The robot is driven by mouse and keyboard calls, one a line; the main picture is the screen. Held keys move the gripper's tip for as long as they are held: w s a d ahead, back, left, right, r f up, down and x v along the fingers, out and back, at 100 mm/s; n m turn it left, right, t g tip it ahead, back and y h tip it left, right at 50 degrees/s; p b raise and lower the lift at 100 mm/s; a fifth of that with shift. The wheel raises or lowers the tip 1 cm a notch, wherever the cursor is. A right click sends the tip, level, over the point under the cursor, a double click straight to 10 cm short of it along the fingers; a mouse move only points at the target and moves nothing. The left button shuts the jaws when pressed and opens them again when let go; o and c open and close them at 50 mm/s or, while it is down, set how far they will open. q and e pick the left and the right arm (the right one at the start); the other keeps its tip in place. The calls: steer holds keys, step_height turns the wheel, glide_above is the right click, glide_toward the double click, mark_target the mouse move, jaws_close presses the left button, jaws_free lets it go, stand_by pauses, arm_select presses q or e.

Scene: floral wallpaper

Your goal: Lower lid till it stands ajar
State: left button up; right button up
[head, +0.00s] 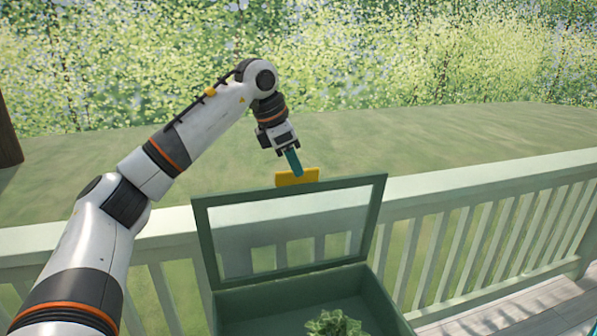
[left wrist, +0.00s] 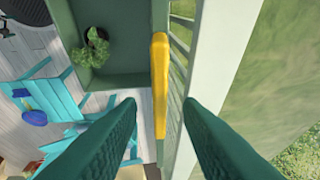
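The lid (head: 205,235), a green frame around a clear pane, stands raised nearly upright at the back of a green box (head: 300,301). A yellow tab (head: 311,177) sits on the lid's top edge; it also shows in the left wrist view (left wrist: 160,80). My left gripper (head: 297,172) points down at the tab. In the left wrist view its two green fingers (left wrist: 160,103) are apart, with the tab lined up in the gap and space on both sides. I cannot tell how deep the tab sits between them. My right gripper is not in view.
A leafy plant (head: 334,323) is inside the box, in a dark pot (left wrist: 95,37). A pale green railing (head: 450,184) runs close behind the lid. A turquoise chair (left wrist: 65,100) stands on the plank floor in front of the box.

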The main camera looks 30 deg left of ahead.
arm_select(q)
steer(key=shift+x, duration=1.55)
jaws_close()
